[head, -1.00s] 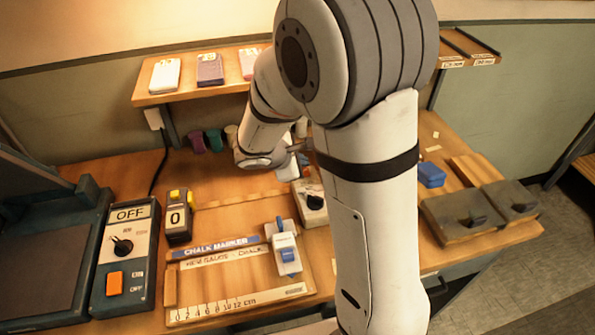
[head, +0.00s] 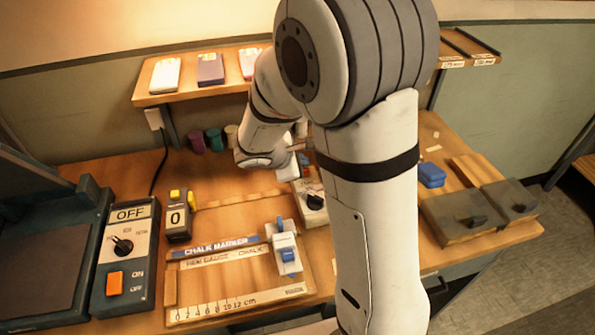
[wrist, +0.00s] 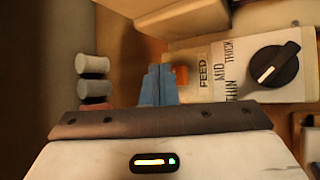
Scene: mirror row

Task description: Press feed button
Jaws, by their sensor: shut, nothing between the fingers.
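The feed button is a small orange-red button (wrist: 181,76) beside the word FEED, at the left end of a pale control box (wrist: 205,92). My gripper (wrist: 158,84) shows in the wrist view as two blue fingers pressed together with nothing between them. Its tips appear just left of the button; I cannot tell whether they touch it. In the head view the box (head: 309,212) is partly covered by my arm, and the button cannot be made out there.
A black knob (wrist: 274,67) with THICK, MID and THIN marks sits on the same box. Several small cylinders (wrist: 93,64) stand to the left. A chalk marker gauge (head: 225,275), a counter (head: 178,217) reading 0 and an OFF switch box (head: 126,262) lie left of my arm.

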